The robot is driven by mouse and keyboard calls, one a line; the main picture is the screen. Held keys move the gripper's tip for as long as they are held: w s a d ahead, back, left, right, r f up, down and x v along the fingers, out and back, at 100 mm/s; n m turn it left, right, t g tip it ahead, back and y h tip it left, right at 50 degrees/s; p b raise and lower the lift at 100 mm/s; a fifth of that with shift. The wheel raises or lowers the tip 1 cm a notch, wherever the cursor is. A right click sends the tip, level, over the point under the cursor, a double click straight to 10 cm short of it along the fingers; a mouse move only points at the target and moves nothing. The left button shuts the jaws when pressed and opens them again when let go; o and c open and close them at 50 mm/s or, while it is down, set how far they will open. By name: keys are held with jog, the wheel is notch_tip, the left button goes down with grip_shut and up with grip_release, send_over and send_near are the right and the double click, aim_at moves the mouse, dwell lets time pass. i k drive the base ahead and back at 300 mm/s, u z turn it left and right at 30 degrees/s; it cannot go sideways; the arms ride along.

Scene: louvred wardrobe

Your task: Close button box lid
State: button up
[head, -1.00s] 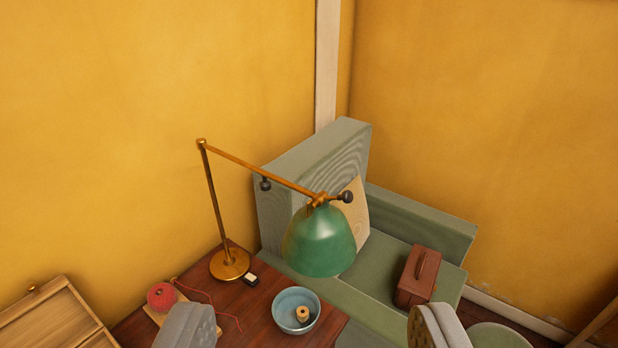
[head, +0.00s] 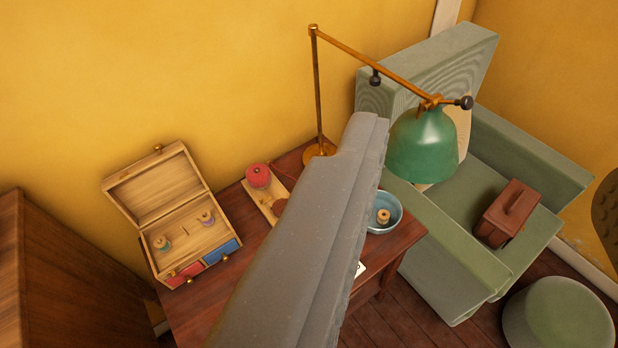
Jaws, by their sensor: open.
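The wooden button box (head: 184,252) stands at the left end of the dark red-brown table. Its lid (head: 158,188) is open and tilted back toward the yellow wall, with a small brass catch on its upper edge. Two thread spools show inside the box, and a red and a blue drawer front are on its front side. One large grey finger of my gripper (head: 312,235) fills the middle of the view, to the right of the box and apart from it in the picture. It hides part of the table. The other finger does not show. My gripper holds nothing visible.
A brass lamp with a green shade (head: 424,145) and a blue bowl (head: 388,222) with a spool are to the right. Red yarn (head: 258,176) lies behind my finger. A green armchair (head: 450,260) holds a brown case (head: 508,212). A wooden cabinet (head: 80,290) stands left.

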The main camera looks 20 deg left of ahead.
aim_at(145, 191)
jog(key=u, duration=1.2)
jog(key=k, duration=0.8)
jog(key=u, duration=0.35)
jog(key=i, duration=1.35)
jog(key=z, duration=0.5)
